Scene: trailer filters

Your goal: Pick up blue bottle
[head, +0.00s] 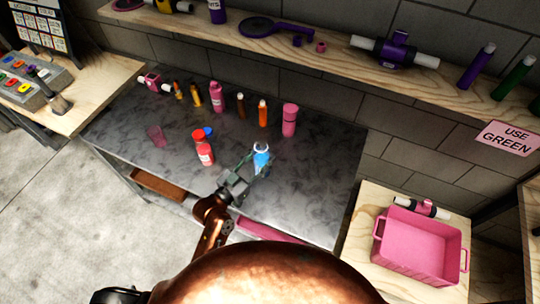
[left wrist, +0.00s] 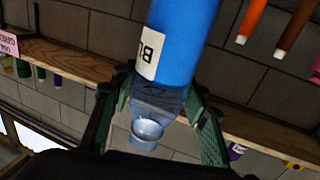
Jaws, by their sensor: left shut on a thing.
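The blue bottle (head: 262,160) is near the right part of the dark table in the head view. In the left wrist view the blue bottle (left wrist: 184,40) fills the upper middle, with part of a white label and its narrow neck and pale cap toward the camera. My left gripper (head: 257,163) is shut on the bottle, with a green finger on each side of it near the neck in the left wrist view (left wrist: 160,103). Whether the bottle's base touches the table is not clear. My right gripper is not in view.
Red bottles (head: 204,154) and a blue-topped item (head: 209,132) stand left of the gripper on the dark table (head: 140,120). A pink bottle (head: 290,120), an orange bottle (head: 263,112) and others line the back. A pink crate (head: 420,246) sits on a wooden stand at right.

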